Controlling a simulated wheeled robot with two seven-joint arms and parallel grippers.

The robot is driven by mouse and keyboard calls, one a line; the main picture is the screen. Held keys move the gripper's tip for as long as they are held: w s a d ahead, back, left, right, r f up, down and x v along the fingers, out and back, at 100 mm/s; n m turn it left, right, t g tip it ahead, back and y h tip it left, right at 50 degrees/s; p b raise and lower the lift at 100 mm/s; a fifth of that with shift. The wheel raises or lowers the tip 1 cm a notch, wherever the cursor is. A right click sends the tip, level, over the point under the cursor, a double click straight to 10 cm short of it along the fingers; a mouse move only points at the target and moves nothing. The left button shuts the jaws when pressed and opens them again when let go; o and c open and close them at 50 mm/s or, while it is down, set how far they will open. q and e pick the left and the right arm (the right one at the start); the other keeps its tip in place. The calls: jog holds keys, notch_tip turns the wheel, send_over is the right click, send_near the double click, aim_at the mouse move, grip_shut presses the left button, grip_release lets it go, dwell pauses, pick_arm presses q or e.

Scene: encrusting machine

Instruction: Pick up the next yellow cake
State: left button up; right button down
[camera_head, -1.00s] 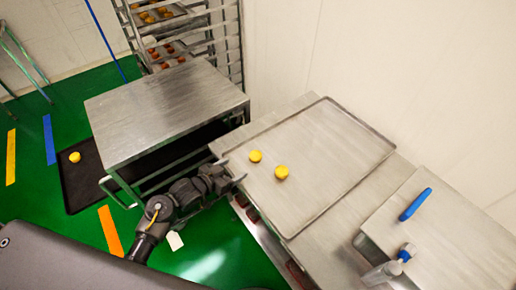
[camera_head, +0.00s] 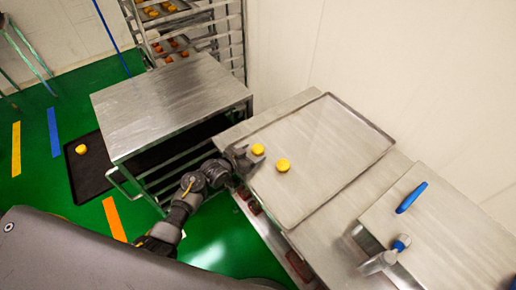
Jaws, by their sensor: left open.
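Two yellow cakes lie on the large metal tray (camera_head: 335,140), one on the left (camera_head: 258,149) and one on the right (camera_head: 283,166). My left gripper (camera_head: 247,157) is at the tray's left edge, right beside the left cake. Its jaws are open, and the cake's lower left side is close to or partly behind the fingers. I cannot tell whether they touch it. The right cake stands free. My right gripper is not in view.
A steel table (camera_head: 170,105) stands left of the tray. A rack (camera_head: 190,30) with trays of cakes is behind it. A metal surface with a blue handle (camera_head: 411,197) is at the right. The tray's right part is clear.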

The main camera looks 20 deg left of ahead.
pick_arm(q)
jog(key=shift+w+d+f, duration=0.25)
jog(key=shift+w, duration=0.25)
jog(key=shift+c, duration=0.3)
jog(key=c, duration=1)
